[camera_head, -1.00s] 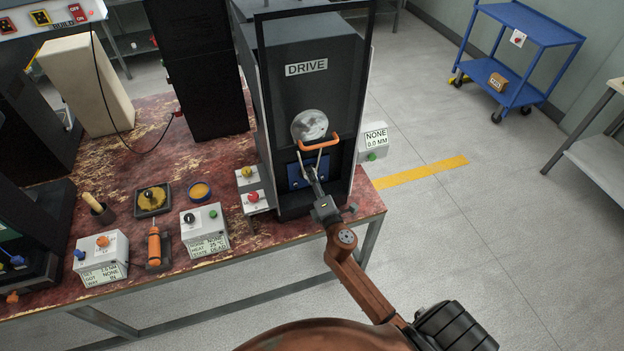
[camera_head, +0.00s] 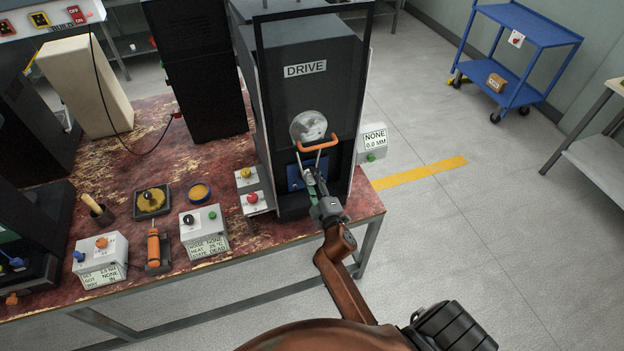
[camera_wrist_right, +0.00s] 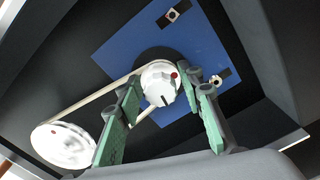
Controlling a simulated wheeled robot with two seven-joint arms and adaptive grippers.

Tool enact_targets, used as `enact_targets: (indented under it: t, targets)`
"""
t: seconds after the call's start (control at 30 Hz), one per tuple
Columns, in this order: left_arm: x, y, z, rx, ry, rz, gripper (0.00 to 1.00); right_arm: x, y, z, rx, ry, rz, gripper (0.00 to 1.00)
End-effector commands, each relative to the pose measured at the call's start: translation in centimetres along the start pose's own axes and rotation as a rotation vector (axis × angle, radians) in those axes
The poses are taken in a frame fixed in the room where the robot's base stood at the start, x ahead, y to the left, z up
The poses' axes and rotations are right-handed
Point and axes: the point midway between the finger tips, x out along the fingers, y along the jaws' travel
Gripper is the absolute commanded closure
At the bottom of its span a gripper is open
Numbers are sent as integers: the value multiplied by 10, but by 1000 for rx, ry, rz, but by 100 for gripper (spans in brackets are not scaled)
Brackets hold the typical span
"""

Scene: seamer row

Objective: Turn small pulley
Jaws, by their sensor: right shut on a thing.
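The DRIVE machine (camera_head: 305,90) stands at the bench's right end, with a large pale pulley (camera_head: 309,126) on its front. The large pulley also shows lower left in the right wrist view (camera_wrist_right: 62,145). A pale belt (camera_wrist_right: 92,104) runs from it to the small white pulley (camera_wrist_right: 158,84), which has a red dot and a dark mark. The small pulley sits before a blue plate (camera_wrist_right: 190,55). My right gripper (camera_head: 312,180) reaches into the machine's front. My left gripper is out of view.
An orange handle (camera_head: 318,142) crosses the front just above my right gripper. Yellow and red button boxes (camera_head: 250,190) stand left of the machine. A NONE 0.0 MM display (camera_head: 374,137) is on its right.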

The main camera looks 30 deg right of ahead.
Motion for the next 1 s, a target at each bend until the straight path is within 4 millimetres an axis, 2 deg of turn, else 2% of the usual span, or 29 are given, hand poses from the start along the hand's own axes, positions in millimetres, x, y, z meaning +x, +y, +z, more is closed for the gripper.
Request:
enact_targets:
  t: [0.5, 0.53, 0.6, 0.87, 1.0]
  targets:
    - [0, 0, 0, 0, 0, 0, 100, 0, -1, 0, 20, -1, -1, 90]
    - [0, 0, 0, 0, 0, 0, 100, 0, -1, 0, 20, -1, -1, 64]
    - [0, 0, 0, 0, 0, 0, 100, 0, -1, 0, 19, -1, -1, 60]
    - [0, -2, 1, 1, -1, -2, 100, 0, 0, 0, 19, 0, -1, 58]
    - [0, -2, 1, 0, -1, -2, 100, -10, -1, 1, 19, -1, -1, 58]
